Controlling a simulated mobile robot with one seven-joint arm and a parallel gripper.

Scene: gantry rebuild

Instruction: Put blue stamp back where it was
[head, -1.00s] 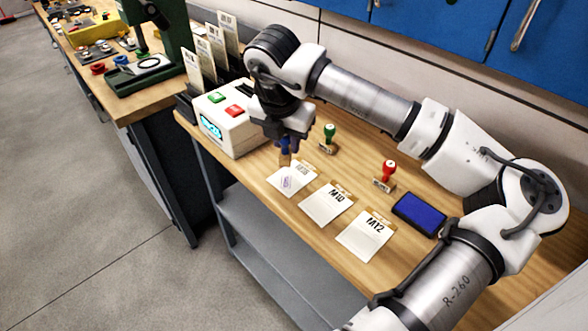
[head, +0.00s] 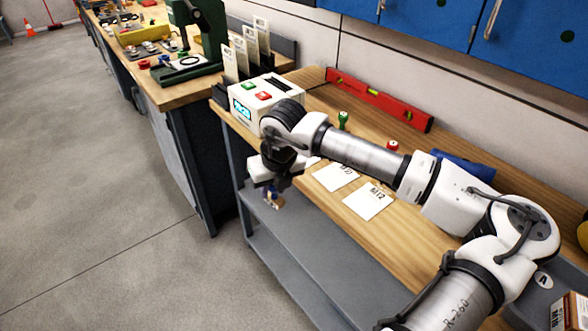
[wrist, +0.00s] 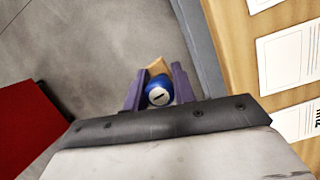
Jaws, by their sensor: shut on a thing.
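The blue stamp shows its round blue knob in the wrist view (wrist: 159,92), with a wooden part beyond it. My gripper (wrist: 157,88) is shut on it, one purple finger on each side. In the head view my gripper (head: 271,188) hangs in front of the bench's front edge, and the stamp's wooden base (head: 274,201) shows below it, over the lower shelf. On the bench stand a green-knobbed stamp (head: 343,120) and a red-knobbed stamp (head: 392,147), the latter partly hidden by my arm.
The M10 card (head: 336,177) and M12 card (head: 368,201) lie near the bench's front edge; a third is mostly hidden by my arm. A white machine (head: 262,95) stands at the left end. A red level (head: 380,98) lies at the back. A grey shelf (head: 300,240) runs below.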

